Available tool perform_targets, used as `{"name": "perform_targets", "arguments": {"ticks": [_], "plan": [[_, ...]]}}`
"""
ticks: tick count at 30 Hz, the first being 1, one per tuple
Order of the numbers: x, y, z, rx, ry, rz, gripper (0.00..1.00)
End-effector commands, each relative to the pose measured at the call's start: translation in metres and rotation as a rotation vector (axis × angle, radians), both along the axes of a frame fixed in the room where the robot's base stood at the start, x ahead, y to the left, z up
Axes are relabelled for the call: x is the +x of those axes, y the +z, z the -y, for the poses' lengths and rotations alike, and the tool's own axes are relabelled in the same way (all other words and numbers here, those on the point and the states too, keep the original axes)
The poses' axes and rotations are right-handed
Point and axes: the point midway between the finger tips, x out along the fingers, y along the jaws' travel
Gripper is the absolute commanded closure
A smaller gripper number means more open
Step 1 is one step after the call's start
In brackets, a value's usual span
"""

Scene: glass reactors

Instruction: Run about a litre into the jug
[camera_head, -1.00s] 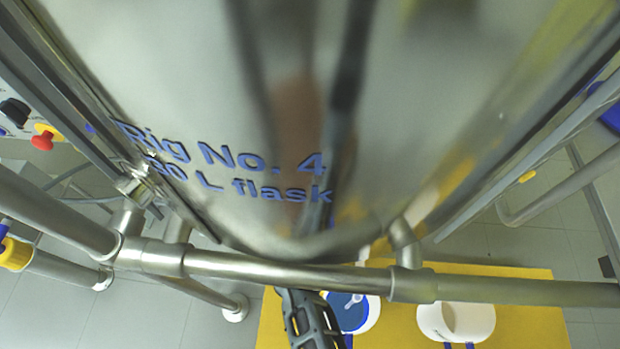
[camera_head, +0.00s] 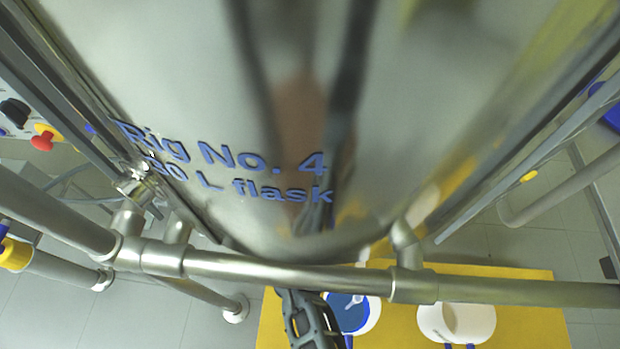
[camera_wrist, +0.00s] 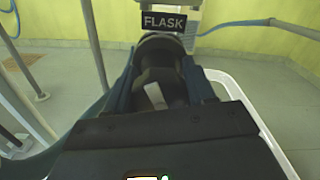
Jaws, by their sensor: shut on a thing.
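My gripper (camera_wrist: 160,78) is shut on a dark, rounded valve part (camera_wrist: 158,65), below a black tag (camera_wrist: 164,22) reading FLASK in the wrist view. The exact shape of the held part is unclear between the jaws. A white rim (camera_wrist: 247,88) of a container shows behind and to the right of the gripper. In the head view, a white round container with a blue inside (camera_head: 350,310) stands partly hidden behind a steel pipe. A second white container (camera_head: 470,322), with blue at its near edge, stands to its right. I cannot tell which one is the jug.
A large shiny vessel (camera_head: 180,90) lettered "Rig No. 4" fills the head view. A steel pipe frame (camera_head: 270,271) crosses in front. The containers stand on a yellow surface (camera_head: 530,310). A red knob (camera_head: 43,141) is at left. A blue hose (camera_wrist: 235,23) runs along the wall.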

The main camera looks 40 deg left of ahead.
Motion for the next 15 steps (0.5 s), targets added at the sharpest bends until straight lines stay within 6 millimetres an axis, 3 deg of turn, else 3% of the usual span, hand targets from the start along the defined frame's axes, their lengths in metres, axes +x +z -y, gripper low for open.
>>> {"name": "perform_targets", "arguments": {"ticks": [15], "plan": [[0.0004,-0.0048,0.0012,0.291,-0.001,-0.177,0.76]]}}
